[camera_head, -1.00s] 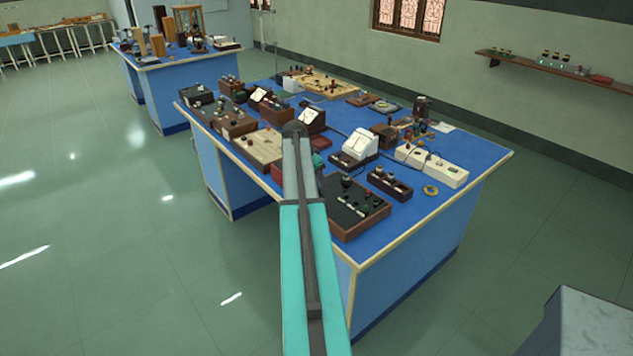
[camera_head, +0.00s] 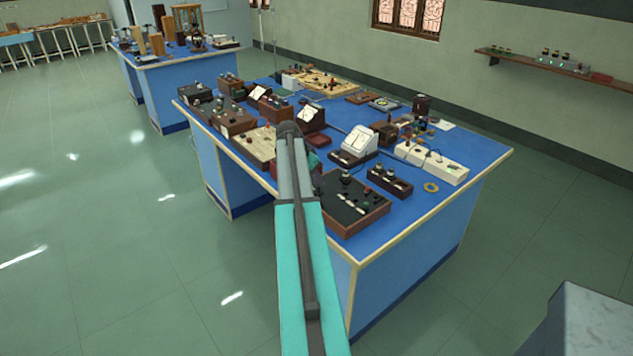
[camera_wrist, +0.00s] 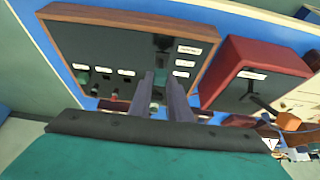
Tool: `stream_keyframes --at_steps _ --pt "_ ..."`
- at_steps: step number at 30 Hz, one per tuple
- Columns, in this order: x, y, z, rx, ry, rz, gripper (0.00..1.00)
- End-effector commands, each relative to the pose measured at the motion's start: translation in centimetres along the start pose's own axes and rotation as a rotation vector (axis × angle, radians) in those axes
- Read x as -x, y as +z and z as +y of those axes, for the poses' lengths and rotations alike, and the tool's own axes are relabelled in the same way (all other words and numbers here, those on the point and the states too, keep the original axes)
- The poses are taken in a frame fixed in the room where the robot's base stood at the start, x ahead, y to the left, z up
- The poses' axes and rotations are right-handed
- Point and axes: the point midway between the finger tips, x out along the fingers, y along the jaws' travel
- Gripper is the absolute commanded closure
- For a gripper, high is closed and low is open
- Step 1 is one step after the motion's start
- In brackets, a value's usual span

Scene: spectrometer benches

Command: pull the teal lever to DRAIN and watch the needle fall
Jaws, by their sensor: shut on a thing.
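A dark panel in a brown wooden frame (camera_wrist: 105,52) fills the upper left of the wrist view, with several white labels and small knobs. My gripper (camera_wrist: 157,82) reaches over the panel, its two grey fingers close together near the labels on its right side. It is shut on a small part there, seemingly the teal lever, mostly hidden by the fingers. The lettering is too small to read. In the head view the panel (camera_head: 352,212) sits at the bench's near edge, and my arm hides the gripper. I cannot make out a gauge needle.
A red box (camera_wrist: 258,72) with a labelled face stands right of the panel in the wrist view. The blue bench (camera_head: 408,235) is crowded with instruments, including a white meter (camera_head: 360,143) and a white block (camera_head: 432,162). Open floor lies to the left.

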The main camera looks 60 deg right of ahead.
Motion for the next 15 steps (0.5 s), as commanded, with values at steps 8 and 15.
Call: stream_keyframes --at_steps 8,15 --pt "-0.1 1.1 -0.2 0.002 -0.009 0.113 1.0" --pt "0.0 1.9 -0.2 0.001 -0.011 0.221 1.0"
